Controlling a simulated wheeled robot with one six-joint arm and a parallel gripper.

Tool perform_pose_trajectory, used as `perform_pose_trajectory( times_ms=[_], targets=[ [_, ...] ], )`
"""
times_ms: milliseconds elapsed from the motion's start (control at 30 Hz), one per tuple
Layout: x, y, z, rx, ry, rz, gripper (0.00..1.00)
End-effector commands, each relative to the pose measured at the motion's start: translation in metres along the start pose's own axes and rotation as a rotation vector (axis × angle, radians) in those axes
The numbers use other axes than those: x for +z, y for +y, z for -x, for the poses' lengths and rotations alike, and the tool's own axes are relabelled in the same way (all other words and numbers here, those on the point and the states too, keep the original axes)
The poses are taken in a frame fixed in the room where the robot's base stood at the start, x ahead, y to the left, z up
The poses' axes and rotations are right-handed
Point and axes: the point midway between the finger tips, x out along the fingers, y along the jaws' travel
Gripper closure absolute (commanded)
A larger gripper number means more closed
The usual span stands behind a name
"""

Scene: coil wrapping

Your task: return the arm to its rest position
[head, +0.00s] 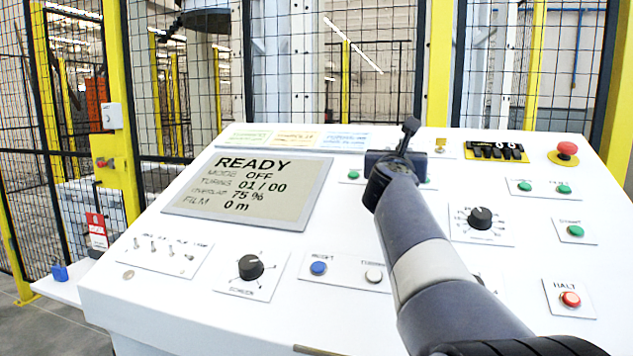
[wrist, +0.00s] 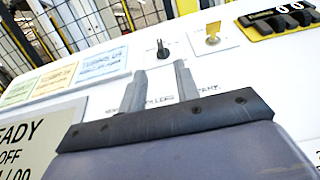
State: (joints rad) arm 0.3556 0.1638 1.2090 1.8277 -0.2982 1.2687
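My gripper (head: 405,140) is over the upper middle of the white control console, at the end of my outstretched arm. In the wrist view my gripper (wrist: 160,72) shows two grey fingers standing apart with nothing between them. A small black switch (wrist: 162,48) is on the panel just beyond the fingertips, and I see a gap between them. Whether the fingers touch the panel is not clear. In the head view my arm covers part of the panel's middle and right.
The console (head: 130,290) carries a display (head: 248,187) reading READY and MODE OFF. A red mushroom button (head: 567,149), a black counter (head: 496,151), a dial (head: 480,218) and a HALT button (head: 570,299) are at right. A yellow-posted mesh fence (head: 330,70) stands behind.

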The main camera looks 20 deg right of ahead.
Motion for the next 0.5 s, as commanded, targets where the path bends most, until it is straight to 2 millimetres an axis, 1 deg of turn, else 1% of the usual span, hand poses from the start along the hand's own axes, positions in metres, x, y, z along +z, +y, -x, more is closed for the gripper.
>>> perform_pose_trajectory(
  times_ms=[167, 500],
  targets=[
    [0.001, 0.0, -0.021, -0.002, 0.001, 0.001, 0.69],
    [0.001, 0.0, -0.073, -0.001, 0.002, 0.001, 0.69]
  ],
)
